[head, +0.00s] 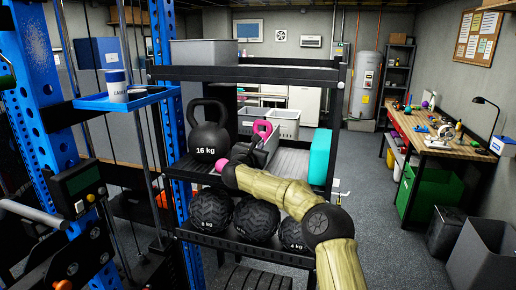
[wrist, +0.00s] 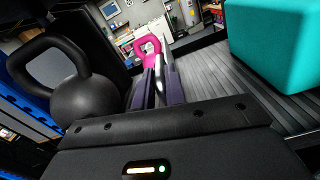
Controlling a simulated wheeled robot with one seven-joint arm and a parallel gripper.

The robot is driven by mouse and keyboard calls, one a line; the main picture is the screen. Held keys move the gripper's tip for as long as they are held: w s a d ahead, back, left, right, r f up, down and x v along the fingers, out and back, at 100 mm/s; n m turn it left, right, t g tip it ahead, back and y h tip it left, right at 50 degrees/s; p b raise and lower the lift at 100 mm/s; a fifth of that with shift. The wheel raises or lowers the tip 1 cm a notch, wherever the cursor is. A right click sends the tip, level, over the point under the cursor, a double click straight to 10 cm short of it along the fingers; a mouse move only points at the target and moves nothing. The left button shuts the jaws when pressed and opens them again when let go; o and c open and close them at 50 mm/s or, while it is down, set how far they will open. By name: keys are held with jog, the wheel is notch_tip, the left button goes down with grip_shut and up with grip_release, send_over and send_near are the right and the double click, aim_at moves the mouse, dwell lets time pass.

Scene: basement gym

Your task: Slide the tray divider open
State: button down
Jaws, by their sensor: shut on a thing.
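My gripper (wrist: 159,82) reaches in over the middle shelf, between a black kettlebell and a teal block. It also shows in the head view (head: 262,146), partly hidden by my own arm. In the wrist view its two dark fingers are closed on a thin, pale upright piece (wrist: 159,70), which looks like the tray divider. Most of that piece is hidden between the fingers. The tray itself cannot be clearly made out, so I cannot tell how far open the divider stands.
The black 16 kg kettlebell (head: 208,135) stands left of my gripper, and a pink kettlebell (head: 263,127) is just beyond it. The teal block (head: 320,156) is at the right. Black balls (head: 256,217) fill the rack below. Grey bins (head: 284,122) show behind.

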jog(key=c, duration=1.5)
grip_release()
jog(key=shift+w, duration=0.1)
jog(key=shift+s+a, duration=0.15)
jog(key=shift+s, duration=0.2)
jog(key=b+v, duration=0.8)
jog(key=v, duration=0.9)
jog(key=shift+a, duration=0.15)
jog(key=shift+r, duration=0.15)
